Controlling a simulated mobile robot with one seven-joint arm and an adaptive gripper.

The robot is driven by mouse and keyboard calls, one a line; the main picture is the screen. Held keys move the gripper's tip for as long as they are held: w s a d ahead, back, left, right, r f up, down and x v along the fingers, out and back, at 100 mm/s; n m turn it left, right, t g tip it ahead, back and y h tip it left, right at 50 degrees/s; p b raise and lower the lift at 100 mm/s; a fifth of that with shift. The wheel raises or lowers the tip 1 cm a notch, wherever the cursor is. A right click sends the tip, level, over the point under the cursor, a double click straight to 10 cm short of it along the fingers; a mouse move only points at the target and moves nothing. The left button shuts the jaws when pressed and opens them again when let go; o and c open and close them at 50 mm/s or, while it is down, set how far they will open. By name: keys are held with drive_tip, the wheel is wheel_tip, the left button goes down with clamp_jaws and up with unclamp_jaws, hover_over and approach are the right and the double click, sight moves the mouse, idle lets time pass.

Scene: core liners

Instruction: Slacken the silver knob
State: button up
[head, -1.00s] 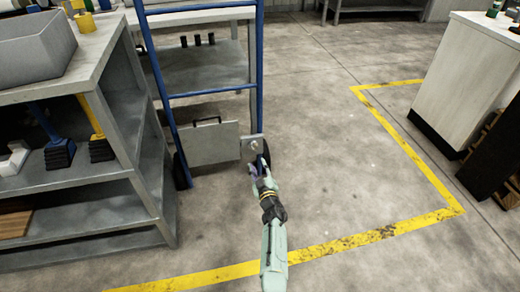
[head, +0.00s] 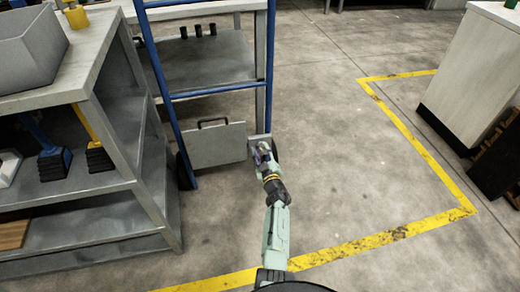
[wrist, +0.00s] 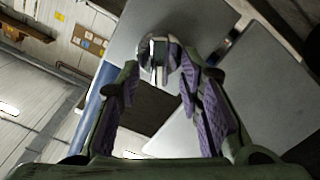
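The silver knob (wrist: 158,55) shows in the wrist view as a round shiny piece on a grey plate (wrist: 205,22). My gripper (wrist: 158,66) is open, with one purple-padded finger on each side of the knob. Gaps show between the knob and both pads, and I cannot tell how deep it sits between the fingertips. In the head view my gripper (head: 263,153) is in front of the small plate at the lower right of the blue upright frame (head: 161,85), and it hides the knob there.
A grey panel with a black handle (head: 218,147) is left of my gripper. A grey shelf unit (head: 110,205) stands at the left, and a white cabinet (head: 465,75) at the right. The floor between, with its yellow line (head: 415,140), is clear.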

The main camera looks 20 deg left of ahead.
drive_tip(key=shift+c, duration=0.5)
clamp_jaws()
